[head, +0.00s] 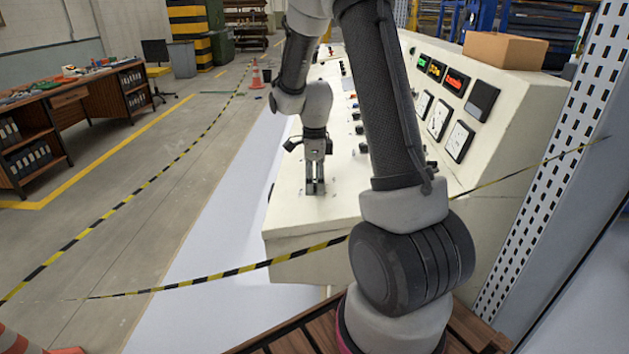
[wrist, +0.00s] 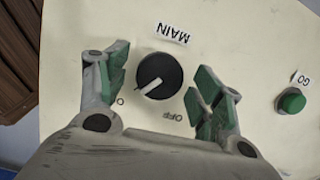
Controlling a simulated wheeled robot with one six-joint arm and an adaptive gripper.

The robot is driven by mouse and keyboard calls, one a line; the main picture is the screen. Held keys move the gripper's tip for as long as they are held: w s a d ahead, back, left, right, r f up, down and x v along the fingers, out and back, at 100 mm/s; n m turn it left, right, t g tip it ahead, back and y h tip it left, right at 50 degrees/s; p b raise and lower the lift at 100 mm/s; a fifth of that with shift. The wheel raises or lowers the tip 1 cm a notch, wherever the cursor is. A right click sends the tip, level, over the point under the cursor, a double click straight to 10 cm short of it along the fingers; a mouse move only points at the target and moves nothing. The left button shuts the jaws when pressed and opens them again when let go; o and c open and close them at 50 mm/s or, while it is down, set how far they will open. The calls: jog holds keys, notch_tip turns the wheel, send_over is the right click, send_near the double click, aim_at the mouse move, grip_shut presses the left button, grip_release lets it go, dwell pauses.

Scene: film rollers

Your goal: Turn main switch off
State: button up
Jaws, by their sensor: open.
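The main switch (wrist: 159,76) is a round black knob with a white pointer, under a "MAIN" label (wrist: 172,33) that reads upside down in the wrist view. Its pointer aims down-left, toward an "O" mark; the "OFF" mark (wrist: 172,116) is below and right of the knob. My gripper (wrist: 160,82) is open, with one green-padded finger on each side of the knob. I see no finger touching it. In the head view my gripper (head: 315,188) points down at the near end of the cream console (head: 300,226), and the knob cannot be made out there.
A green "GO" button (wrist: 292,101) is right of the knob. Black-and-yellow tape (head: 235,271) crosses before the console. Gauges (head: 440,118) and lit displays (head: 438,70) are on its sloped panel. A cardboard box (head: 505,48) sits on top. A perforated metal post (head: 545,160) stands right.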

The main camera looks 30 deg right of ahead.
jog(key=c, duration=1)
jog(key=shift+n, duration=0.4)
jog(key=n, duration=0.2)
jog(key=shift+n+g, duration=0.3)
jog(key=shift+g, duration=0.1)
jog(key=n, duration=0.3)
jog(key=shift+w+n+g, duration=0.15)
jog(key=shift+n+g, duration=0.15)
jog(key=shift+g, duration=0.1)
jog(key=n+g, duration=0.1)
jog(key=n, duration=0.5)
jog(key=shift+w+n, duration=0.1)
jog(key=shift+n, duration=0.3)
